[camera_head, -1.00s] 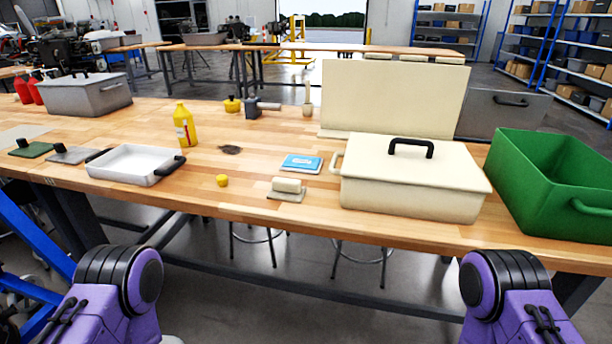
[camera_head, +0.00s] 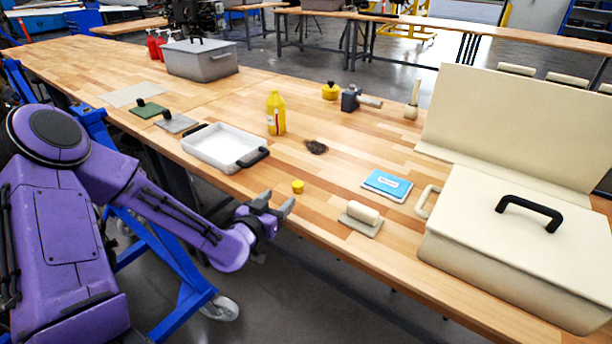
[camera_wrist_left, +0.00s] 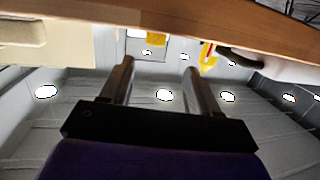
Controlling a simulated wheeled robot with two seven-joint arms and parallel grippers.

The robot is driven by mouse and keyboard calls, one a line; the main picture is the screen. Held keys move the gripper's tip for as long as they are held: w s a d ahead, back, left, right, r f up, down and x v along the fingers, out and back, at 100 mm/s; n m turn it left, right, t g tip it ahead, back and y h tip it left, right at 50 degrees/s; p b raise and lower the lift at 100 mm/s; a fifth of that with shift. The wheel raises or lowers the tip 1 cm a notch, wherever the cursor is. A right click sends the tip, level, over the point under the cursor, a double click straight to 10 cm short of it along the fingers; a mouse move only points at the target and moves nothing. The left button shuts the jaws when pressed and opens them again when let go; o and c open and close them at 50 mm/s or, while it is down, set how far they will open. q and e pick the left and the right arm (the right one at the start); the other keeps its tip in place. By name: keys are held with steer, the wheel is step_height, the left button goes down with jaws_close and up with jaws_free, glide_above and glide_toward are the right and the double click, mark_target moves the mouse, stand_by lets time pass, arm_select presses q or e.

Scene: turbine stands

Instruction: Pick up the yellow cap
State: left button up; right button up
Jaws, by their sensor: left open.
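The small yellow cap (camera_head: 297,187) sits on the wooden table near its front edge, in the head view. My left gripper (camera_head: 276,203) is open and empty, just left of and nearer than the cap, by the table's front edge. In the left wrist view, the open fingers (camera_wrist_left: 158,66) point toward a yellow thing that looks like the cap (camera_wrist_left: 157,38). That view appears upside down, with the tabletop along its upper edge. My right gripper is in neither view.
A yellow bottle (camera_head: 276,114) stands behind the cap. A white tray with black handles (camera_head: 222,146) lies left of it. A blue-and-white packet (camera_head: 387,185), a beige block on a plate (camera_head: 361,216) and a large beige box (camera_head: 520,235) lie to the right. Bare tabletop surrounds the cap.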

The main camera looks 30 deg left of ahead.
mark_target(295, 187)
arm_select(q)
steer(key=w, duration=0.5)
steer(key=shift+a+f, duration=0.3)
steer(key=shift+f, duration=0.1)
steer(key=w, duration=0.2)
steer(key=w+f, duration=0.1)
steer(key=w, duration=0.2)
steer(key=shift+w+d+f+p, duration=0.1)
steer(key=shift+w+p, duration=0.15)
steer(key=shift+p, duration=0.15)
jaws_close()
